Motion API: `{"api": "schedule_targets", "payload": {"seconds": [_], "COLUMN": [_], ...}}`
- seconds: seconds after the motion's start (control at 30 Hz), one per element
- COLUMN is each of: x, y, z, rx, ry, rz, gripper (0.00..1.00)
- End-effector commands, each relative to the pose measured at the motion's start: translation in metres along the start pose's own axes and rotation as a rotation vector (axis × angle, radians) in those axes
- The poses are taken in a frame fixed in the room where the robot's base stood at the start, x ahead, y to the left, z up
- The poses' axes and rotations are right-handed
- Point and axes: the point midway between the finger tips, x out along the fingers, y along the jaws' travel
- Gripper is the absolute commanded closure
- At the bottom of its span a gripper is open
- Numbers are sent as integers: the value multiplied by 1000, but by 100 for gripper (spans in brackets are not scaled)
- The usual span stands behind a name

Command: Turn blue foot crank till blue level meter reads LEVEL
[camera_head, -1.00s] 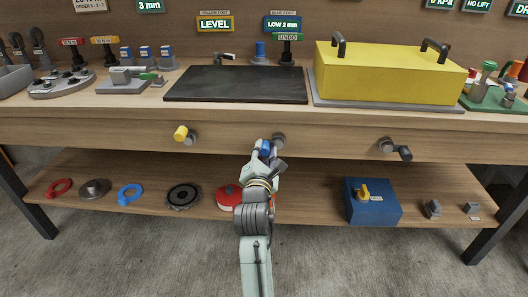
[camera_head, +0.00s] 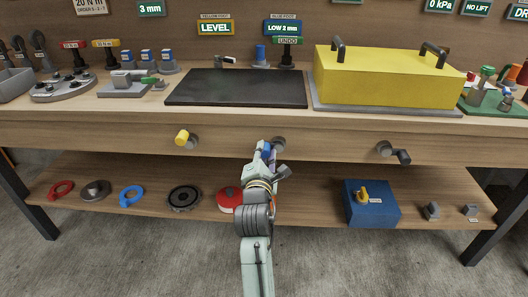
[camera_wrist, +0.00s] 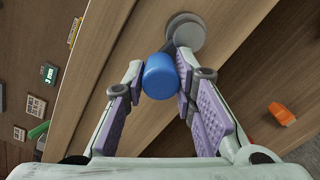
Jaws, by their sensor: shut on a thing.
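The blue foot crank has a blue handle (camera_head: 266,149) on a grey hub (camera_head: 278,143) at the bench's front edge. My gripper (camera_head: 271,157) reaches it from below. In the wrist view, the blue handle (camera_wrist: 160,77) sits between the purple pads of my gripper (camera_wrist: 166,82), which is shut on it; the grey hub (camera_wrist: 186,32) is just beyond. The contact is partly hidden in the head view. The blue level meter (camera_head: 283,24) on the back panel reads LOW 2 mm. The yellow meter (camera_head: 215,26) reads LEVEL.
A yellow-handled crank (camera_head: 186,138) is to the left and a dark crank (camera_head: 394,151) to the right on the same front edge. A black plate (camera_head: 237,88) and yellow box (camera_head: 385,78) stand on the bench. The lower shelf holds rings, discs and a blue box (camera_head: 372,204).

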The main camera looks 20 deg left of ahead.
Motion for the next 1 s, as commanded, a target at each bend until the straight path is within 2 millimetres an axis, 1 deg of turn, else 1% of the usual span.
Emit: {"api": "schedule_targets", "payload": {"seconds": [0.1,0.5,1.0], "x": [0,0,1], "y": [4,11,11], "z": [6,19,36], "rx": [104,485,934], "ry": [1,10,20], "rz": [-6,-15,-26], "gripper": [100,100,100]}}
